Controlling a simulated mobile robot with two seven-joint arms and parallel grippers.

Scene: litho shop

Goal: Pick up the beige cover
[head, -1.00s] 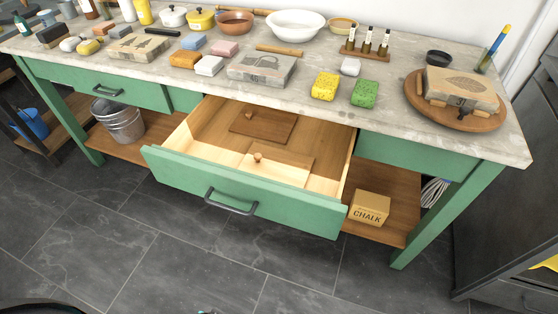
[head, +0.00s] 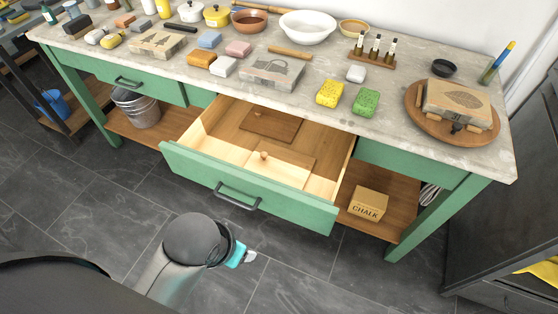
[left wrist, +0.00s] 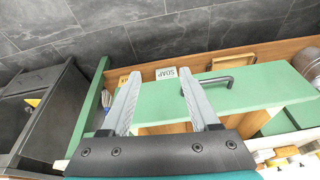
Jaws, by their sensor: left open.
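The beige cover (head: 279,172) lies flat inside the open drawer, near its front, with a small round knob on it. Part of it is brightly lit and part is in shadow. A darker brown cover (head: 270,126) with a knob lies behind it. My left gripper (head: 249,256) is low in front of the drawer, outside it and apart from the covers. In the left wrist view its two fingers (left wrist: 158,73) are spread with nothing between them. No cover can be made out clearly in that view. My right gripper is not in view.
The green drawer front (head: 245,190) with its dark handle (head: 237,197) stands between my left gripper and the covers. The worktop (head: 300,103) above holds sponges, stones and bowls. A chalk box (head: 368,204) sits on the lower shelf at right, a metal bucket (head: 137,107) at left.

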